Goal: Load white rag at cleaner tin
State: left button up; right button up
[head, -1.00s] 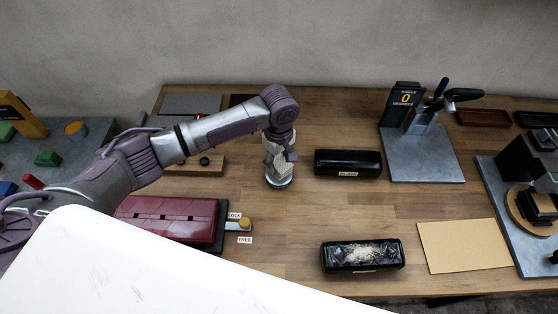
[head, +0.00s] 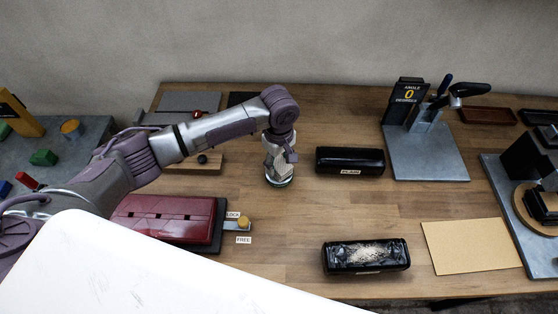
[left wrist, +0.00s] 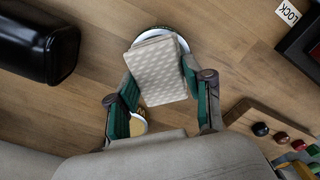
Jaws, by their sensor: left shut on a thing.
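My left gripper (head: 280,156) points down over the workbench and is shut on the white rag (head: 284,166). In the left wrist view the rag (left wrist: 158,70) is a pale, patterned folded block between the fingers of the left gripper (left wrist: 162,88). The cleaner tin (head: 278,182) is round and stands right below the rag. Its pale rim (left wrist: 150,34) shows behind the rag in the left wrist view. The rag and gripper hide most of the tin, so I cannot tell whether the rag touches it or is inside. My right gripper is not in view.
A black case (head: 350,160) stands right of the tin. A maroon case (head: 165,218) lies front left beside a LOCK/FREE latch (head: 243,224). An angle fixture (head: 425,150) stands at the back right.

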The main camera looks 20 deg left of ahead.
aim_at(279, 164)
pick_arm(q)
jog(key=shift+f, duration=0.55)
dwell(0.4)
jog(key=shift+p, duration=0.3)
dwell(1.2)
jog(key=shift+s+f, duration=0.15)
dwell(1.1)
notch_tip(279, 164, up, 2)
jog(key=p, duration=0.2)
jog(key=shift+p, duration=0.4)
notch_tip(279, 164, up, 5)
jog(key=p, duration=0.7)
jog(key=shift+r, duration=0.2)
jog(key=shift+f, duration=0.1)
